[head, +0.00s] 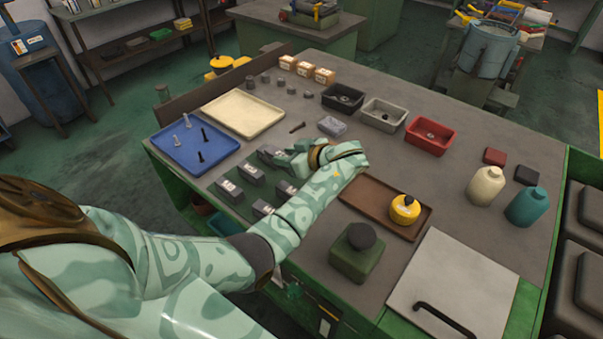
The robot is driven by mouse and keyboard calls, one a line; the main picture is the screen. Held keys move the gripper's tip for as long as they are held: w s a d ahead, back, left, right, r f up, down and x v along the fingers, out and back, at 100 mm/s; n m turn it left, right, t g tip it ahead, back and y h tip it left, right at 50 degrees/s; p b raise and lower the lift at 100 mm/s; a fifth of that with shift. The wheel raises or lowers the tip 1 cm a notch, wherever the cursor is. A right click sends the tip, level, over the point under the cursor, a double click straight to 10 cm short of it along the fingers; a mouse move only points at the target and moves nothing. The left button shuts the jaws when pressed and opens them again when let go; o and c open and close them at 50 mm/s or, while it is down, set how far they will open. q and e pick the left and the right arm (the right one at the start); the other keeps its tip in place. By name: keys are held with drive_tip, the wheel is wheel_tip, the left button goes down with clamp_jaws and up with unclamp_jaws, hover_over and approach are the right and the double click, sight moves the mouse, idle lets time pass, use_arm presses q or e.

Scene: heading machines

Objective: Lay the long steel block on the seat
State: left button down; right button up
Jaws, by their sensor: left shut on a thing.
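My left gripper (277,156) reaches over the bench from the right side of the green mat and points left. It is shut on a dark grey block (267,153) at the mat's far right corner, seen small and partly covered by the fingers. Several similar dark grey blocks with pale labels, such as this one (229,190), stand on the green mat (236,208). I cannot tell from this view which is longest, or whether the held block is clear of the mat. I cannot make out a seat for certain. My right gripper is not in view.
A blue tray (180,158) with bolts and a cream tray (243,112) lie to the left. Black, grey and red bins (432,136) stand behind.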

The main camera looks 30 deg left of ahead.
use_arm(q)
drive_tip(key=w+d+f+b, duration=0.1)
drive_tip(key=f, duration=0.1)
drive_tip(key=w+f, duration=0.1)
drive_tip(key=w+d+f+b, duration=0.1)
drive_tip(key=f, duration=0.1)
drive_tip(key=shift+w+d+f+b, duration=0.25)
drive_tip(key=shift+d+f+b, duration=0.05)
drive_tip(key=shift+d, duration=0.05)
drive_tip(key=shift+d+f+b, duration=0.1)
drive_tip(key=shift+f+b, duration=0.45)
drive_tip(key=shift+f, duration=1.05)
drive_tip(key=c, duration=1.3)
unclamp_jaws()
drive_tip(key=shift+f, duration=0.1)
